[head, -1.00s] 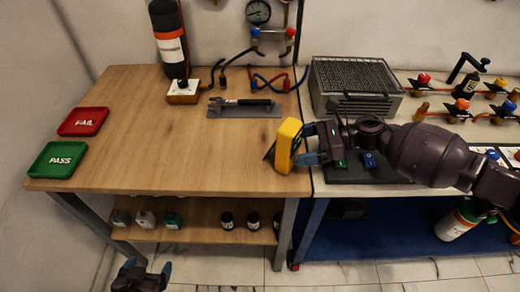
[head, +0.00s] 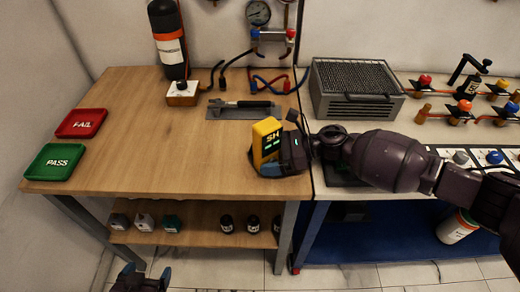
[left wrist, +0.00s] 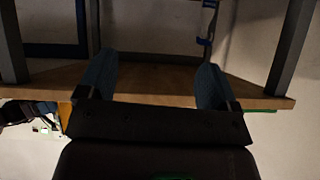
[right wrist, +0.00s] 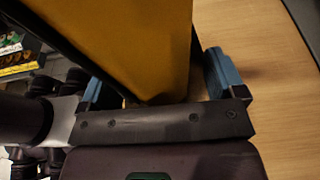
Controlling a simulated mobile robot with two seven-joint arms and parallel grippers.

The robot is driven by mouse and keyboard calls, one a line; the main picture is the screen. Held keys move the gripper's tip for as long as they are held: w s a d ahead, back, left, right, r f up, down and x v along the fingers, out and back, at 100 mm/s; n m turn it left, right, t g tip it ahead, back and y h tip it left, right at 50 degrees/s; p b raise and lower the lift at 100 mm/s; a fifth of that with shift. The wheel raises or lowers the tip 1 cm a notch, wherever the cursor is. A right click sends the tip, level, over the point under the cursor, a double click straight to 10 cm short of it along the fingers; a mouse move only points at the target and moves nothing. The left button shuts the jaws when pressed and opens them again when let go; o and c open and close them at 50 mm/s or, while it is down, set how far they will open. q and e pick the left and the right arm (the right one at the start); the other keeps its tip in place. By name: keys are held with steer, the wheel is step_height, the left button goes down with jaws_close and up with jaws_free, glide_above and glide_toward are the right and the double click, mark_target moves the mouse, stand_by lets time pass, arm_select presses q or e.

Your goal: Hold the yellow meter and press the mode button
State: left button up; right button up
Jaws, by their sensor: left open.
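My right gripper (head: 280,164) is around the meter's lower part. In the right wrist view the meter (right wrist: 140,45) fills the space between the two blue fingers of the right gripper (right wrist: 155,80). The mode button cannot be made out. My left gripper (head: 143,274) is low in front of the table. In the left wrist view the left gripper (left wrist: 155,85) is open and empty.
A red FAIL tray (head: 82,123) and a green PASS tray (head: 56,162) lie at the table's left. A wrench (head: 240,104) lies on a grey mat (head: 225,112) at the back. The table (head: 160,150) is clear in the middle.

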arm_select(q)
steer(key=shift+f, duration=0.1)
arm_select(e)
steer(key=shift+a+f, duration=0.2)
steer(key=shift+a, duration=0.25)
arm_select(q)
steer(key=shift+w, duration=0.1)
arm_select(e)
steer(key=c, duration=0.4)
arm_select(q)
jaws_close()
arm_select(e)
steer(key=shift+r, duration=0.1)
steer(key=shift+c, duration=0.2)
stand_by(0.9)
